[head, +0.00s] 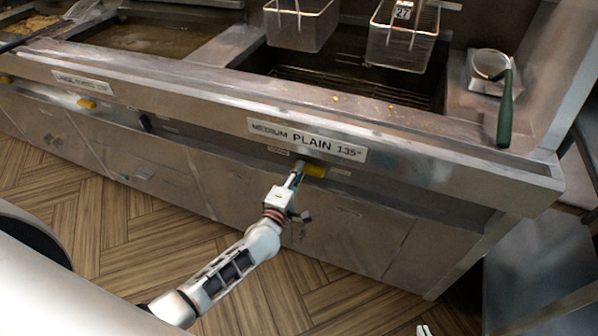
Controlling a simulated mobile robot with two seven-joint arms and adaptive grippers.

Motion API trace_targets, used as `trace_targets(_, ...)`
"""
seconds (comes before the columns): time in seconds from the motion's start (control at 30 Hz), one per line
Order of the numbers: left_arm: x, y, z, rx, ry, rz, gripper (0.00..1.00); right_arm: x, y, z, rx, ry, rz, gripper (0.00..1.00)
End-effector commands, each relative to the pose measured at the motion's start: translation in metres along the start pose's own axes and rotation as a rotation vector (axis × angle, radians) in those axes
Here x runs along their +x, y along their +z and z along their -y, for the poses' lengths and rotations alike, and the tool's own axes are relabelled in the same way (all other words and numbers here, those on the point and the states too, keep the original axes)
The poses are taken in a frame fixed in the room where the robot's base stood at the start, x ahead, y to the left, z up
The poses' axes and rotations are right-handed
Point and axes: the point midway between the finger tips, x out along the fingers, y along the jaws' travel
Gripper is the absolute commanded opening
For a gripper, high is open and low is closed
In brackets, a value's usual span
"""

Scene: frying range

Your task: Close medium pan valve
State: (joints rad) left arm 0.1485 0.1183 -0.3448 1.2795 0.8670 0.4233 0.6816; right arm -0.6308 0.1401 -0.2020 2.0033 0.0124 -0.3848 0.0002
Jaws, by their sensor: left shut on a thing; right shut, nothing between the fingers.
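The medium pan valve (316,171) has a yellow handle. It sits under the "MEDIUM PLAIN 135°" sign (307,140) on the fryer's front panel. My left gripper (299,168) is shut on the valve handle, reaching it from the lower left and covering its left end. My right gripper (424,330) shows only as pale tips at the bottom edge, shut and empty, well below and to the right of the valve.
Other yellow valve handles (86,103) and a black knob (145,122) are further left on the panel. Wire baskets (403,35) hang over the medium pan (345,92). A green-handled tool (505,108) lies on the right counter. The wooden floor (130,230) in front is clear.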

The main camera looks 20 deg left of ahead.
Motion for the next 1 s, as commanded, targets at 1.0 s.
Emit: trace_targets(1.0, -0.057, 0.000, 0.002, -0.001, -0.004, 0.000, 0.32, -0.001, 0.004, 0.002, 0.001, -0.003, 0.006, 0.00)
